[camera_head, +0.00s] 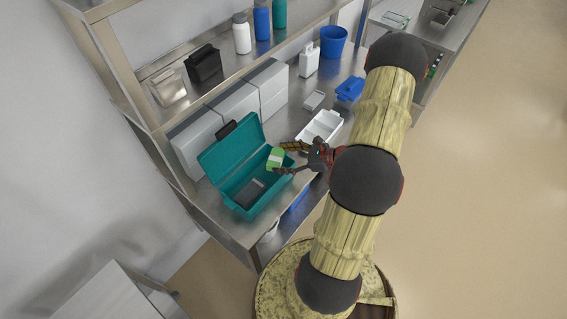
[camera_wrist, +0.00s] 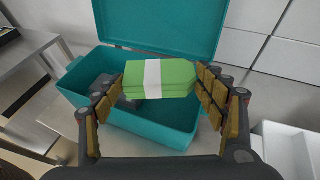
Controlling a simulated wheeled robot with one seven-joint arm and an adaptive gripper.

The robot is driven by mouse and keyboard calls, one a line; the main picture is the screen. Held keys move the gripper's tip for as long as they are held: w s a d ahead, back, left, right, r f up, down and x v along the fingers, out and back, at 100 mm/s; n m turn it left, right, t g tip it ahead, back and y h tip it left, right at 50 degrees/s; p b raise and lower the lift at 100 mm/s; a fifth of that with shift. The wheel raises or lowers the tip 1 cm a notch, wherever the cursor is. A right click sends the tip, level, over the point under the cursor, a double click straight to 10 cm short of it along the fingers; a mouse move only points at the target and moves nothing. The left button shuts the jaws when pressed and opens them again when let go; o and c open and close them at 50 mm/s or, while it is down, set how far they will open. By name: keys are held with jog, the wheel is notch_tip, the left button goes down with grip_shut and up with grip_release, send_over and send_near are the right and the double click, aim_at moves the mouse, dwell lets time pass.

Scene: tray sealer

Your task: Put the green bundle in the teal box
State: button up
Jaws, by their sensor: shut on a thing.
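The green bundle (camera_head: 275,158) has a white band around its middle. In the wrist view the bundle (camera_wrist: 175,78) lies between the two fingers of my gripper (camera_wrist: 160,88). My gripper (camera_head: 284,159) is shut on it and holds it over the right part of the teal box (camera_head: 258,203). The teal box stands open on the metal bench, its lid (camera_head: 228,148) raised at the back. In the wrist view the box (camera_wrist: 165,130) is below the bundle. A dark grey item (camera_head: 250,192) lies inside the box.
White boxes (camera_head: 237,106) stand behind the teal box. A white divided tray (camera_head: 321,127) is to its right, with a blue container (camera_head: 350,90) farther along. A shelf (camera_head: 175,108) with bottles hangs above the bench.

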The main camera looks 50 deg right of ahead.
notch_tip(320, 180, down, 3)
jog(key=shift+d+r, duration=0.1)
jog(key=shift+r, duration=0.1)
jog(key=shift+f+b, duration=0.35)
jog(key=shift+b, duration=0.15)
jog(key=shift+f, duration=0.25)
jog(key=o, duration=1.2)
jog(key=shift+f, duration=0.1)
jog(key=r+p+v, duration=0.1)
jog(key=p+v, duration=0.1)
jog(key=v, duration=1)
jog(key=shift+r+p, duration=0.2)
jog(key=shift+p, duration=0.2)
